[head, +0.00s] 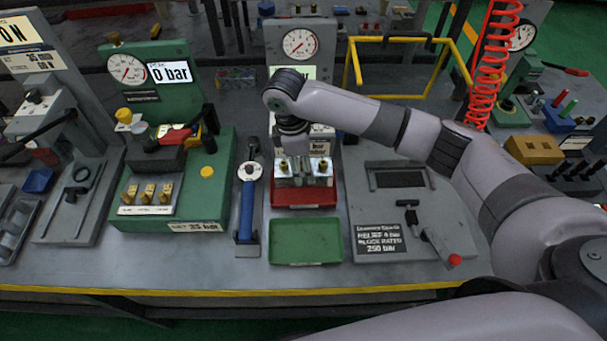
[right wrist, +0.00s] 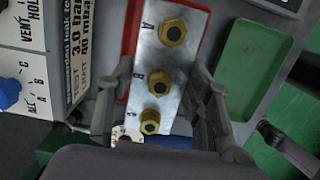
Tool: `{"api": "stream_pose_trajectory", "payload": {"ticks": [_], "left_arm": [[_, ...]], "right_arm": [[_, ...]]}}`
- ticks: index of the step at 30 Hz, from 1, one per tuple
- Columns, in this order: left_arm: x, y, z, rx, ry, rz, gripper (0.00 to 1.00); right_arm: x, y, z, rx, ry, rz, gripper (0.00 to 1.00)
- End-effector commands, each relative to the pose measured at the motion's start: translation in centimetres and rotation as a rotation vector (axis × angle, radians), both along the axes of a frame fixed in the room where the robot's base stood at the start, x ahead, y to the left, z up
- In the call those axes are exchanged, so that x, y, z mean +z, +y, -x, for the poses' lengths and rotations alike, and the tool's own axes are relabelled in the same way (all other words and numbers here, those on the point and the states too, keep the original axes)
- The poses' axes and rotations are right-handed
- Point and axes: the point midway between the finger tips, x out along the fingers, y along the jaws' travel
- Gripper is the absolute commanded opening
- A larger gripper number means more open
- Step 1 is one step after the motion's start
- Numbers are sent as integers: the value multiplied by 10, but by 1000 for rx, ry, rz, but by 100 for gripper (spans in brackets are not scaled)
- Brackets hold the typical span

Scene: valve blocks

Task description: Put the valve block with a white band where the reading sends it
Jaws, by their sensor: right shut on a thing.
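My right gripper (right wrist: 160,105) is shut on a silver valve block (right wrist: 157,75) with brass ports marked A, B and C. In the head view the block (head: 303,172) is at the red tray (head: 304,200), below my right wrist; I cannot tell whether it touches the tray. No white band can be made out on it. An empty green tray (head: 305,250) lies in front of the red one. A gauge (head: 299,43) stands behind; its reading is too small to tell. Another silver block with brass fittings (head: 148,197) sits on the green bench at left. My left gripper is out of view.
A blue-handled tool (head: 246,205) stands left of the trays. A red coiled hose (head: 488,70) hangs behind my arm.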

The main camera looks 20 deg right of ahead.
Motion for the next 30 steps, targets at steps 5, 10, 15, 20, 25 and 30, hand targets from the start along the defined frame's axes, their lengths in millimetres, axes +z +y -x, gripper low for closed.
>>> {"api": "stream_pose_trajectory", "payload": {"ticks": [5,10,15,20,25,30], "left_arm": [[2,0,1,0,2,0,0],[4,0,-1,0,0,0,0],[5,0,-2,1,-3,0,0],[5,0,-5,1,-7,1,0],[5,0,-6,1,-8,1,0],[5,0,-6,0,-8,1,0]], "right_arm": [[-10,1,0,1,-1,-1,0],[-33,0,0,-1,0,0,0],[-47,0,-1,0,-2,-1,0],[-48,0,-1,0,-3,-1,0],[-49,1,-1,0,-2,-1,0],[-52,0,0,1,0,0,54]]}}
